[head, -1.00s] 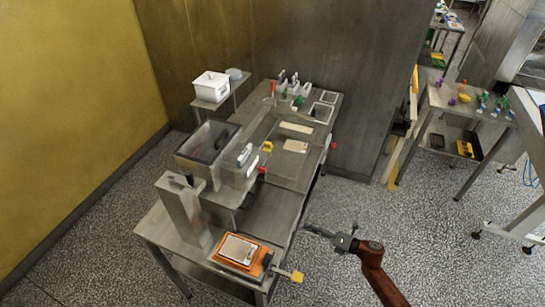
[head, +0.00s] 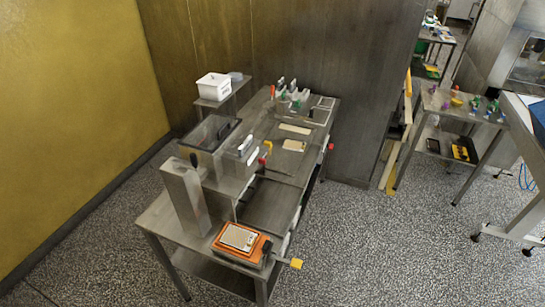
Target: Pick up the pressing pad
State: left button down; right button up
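I cannot tell for sure which item is the pressing pad. A small pale rectangular block (head: 294,145) lies flat on the steel worktable (head: 270,205) toward its right side, and a longer pale strip (head: 295,129) lies just behind it. Neither of my grippers is in view, and nothing on the table is visibly held.
A tall steel box (head: 186,197) and a clear-walled hopper (head: 207,142) stand on the table's left side. A white bin (head: 213,86) is on a small stand behind. A second table (head: 465,108) with small coloured items stands at right. The speckled floor (head: 390,245) between is open.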

aim_at(267, 142)
jog(key=k, duration=0.15)
jog(key=z, duration=1.6)
jog(key=i, duration=3.3)
jog(key=u, duration=2.75)
